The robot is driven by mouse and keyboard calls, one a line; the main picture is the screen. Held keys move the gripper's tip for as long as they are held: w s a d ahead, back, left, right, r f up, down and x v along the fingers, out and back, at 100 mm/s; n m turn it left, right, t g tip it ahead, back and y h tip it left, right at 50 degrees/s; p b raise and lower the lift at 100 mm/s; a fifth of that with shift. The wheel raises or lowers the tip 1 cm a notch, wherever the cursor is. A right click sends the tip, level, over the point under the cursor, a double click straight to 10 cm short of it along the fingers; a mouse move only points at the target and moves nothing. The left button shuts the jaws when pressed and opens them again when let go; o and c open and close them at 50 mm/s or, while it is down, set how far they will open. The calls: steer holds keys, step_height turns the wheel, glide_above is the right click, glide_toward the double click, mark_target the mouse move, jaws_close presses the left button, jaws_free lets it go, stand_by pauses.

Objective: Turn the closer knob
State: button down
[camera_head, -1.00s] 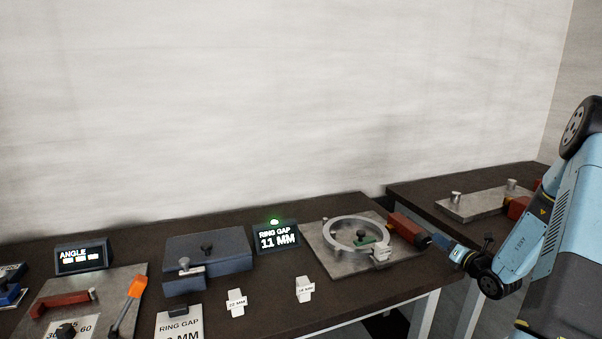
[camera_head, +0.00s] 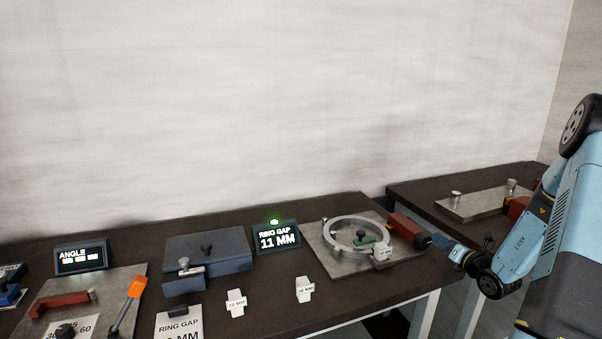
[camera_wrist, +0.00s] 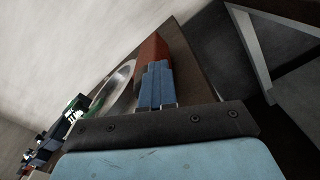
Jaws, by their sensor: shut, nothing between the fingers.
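The ring closer is a metal plate (camera_head: 320,249) with a silver ring (camera_head: 341,221) on it. A red block (camera_head: 408,230) sits at its right side, with a dark knob end (camera_head: 424,243) facing my arm. My gripper (camera_head: 438,240) is at that dark end, its blue fingers shut. I cannot tell whether they touch the knob, which is mostly hidden. In the wrist view the blue fingers (camera_wrist: 156,84) are together, pointing at the red block (camera_wrist: 152,48), with the ring (camera_wrist: 118,82) to the left.
A display (camera_head: 277,238) reads RING GAP 11 MM with a green light lit. White gauge pieces (camera_head: 304,290) and a blue-grey box (camera_head: 208,255) stand on the dark table. A second table (camera_head: 430,196) stands at the right, with a gap between them.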

steer(key=shift+w+a+r+y, duration=0.2)
steer(key=shift+a+r, duration=0.25)
steer(key=shift+a, duration=0.05)
steer(key=shift+w+a+r+y, duration=0.15)
steer(key=shift+a+r+y, duration=0.05)
steer(key=shift+a+r, duration=0.3)
steer(key=shift+w+a+f, duration=0.1)
steer(key=shift+a+f, duration=0.05)
steer(key=shift+a, duration=0.2)
steer(key=shift+s+a+f, duration=0.2)
steer(key=shift+s+a, duration=0.05)
steer(key=shift+s, duration=0.3)
steer(key=shift+h, duration=0.3)
steer(key=shift+s+f, duration=0.15)
steer(key=shift+f, duration=0.05)
steer(key=shift+d+r, duration=0.2)
steer(key=shift+r, duration=0.3)
